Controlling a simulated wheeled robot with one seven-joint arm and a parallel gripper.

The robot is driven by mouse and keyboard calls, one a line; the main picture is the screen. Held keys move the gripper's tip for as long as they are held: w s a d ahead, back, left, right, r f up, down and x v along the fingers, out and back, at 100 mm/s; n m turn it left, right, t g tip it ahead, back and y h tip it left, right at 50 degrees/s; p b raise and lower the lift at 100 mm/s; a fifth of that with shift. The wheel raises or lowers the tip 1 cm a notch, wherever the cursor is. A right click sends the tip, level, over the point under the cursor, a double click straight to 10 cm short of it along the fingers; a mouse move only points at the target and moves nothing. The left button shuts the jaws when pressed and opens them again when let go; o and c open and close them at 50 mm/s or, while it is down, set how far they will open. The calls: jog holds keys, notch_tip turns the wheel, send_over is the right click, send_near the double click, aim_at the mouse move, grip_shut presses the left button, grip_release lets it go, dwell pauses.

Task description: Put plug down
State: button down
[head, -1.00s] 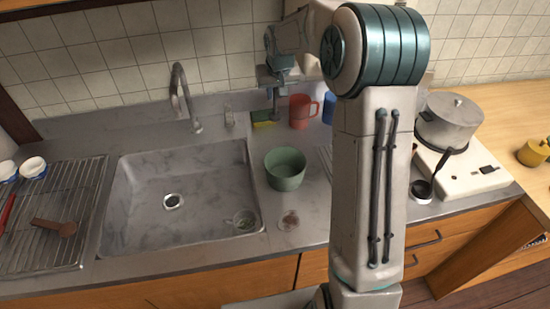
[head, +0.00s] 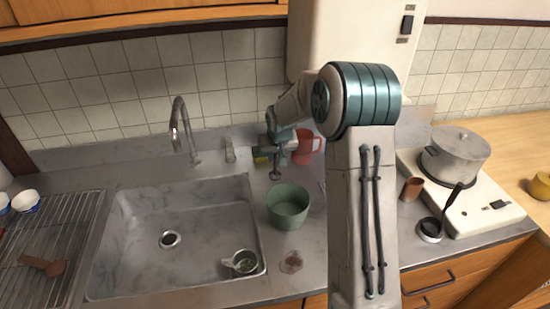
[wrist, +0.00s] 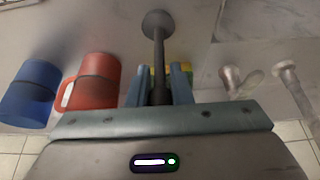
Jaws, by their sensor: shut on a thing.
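The plug, a dark stem with a round grey disc (wrist: 158,22), is held in my gripper (wrist: 160,95), which is shut on its stem. In the head view, the plug (head: 276,173) hangs disc-down from my gripper (head: 279,145), behind the green bowl (head: 288,208) and right of the sink (head: 112,230). I cannot tell whether the disc touches the counter (head: 228,180) or is just above it. My gripper is in front of the sponge (head: 261,157) and left of the red mug (head: 308,143).
A blue mug (wrist: 32,92) stands beside the red mug. The faucet (head: 180,125) is at the left. A small strainer (head: 242,263) is in the sink. A brown cup (head: 412,188), pot (head: 455,155) and ladle (head: 432,230) are right of my arm. A drying rack (head: 70,215) is far left.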

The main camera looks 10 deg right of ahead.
jog(key=shift+f, duration=0.6)
jog(key=shift+f, duration=0.2)
jog(key=c, duration=1.3)
grip_release()
jog(key=shift+r, duration=0.1)
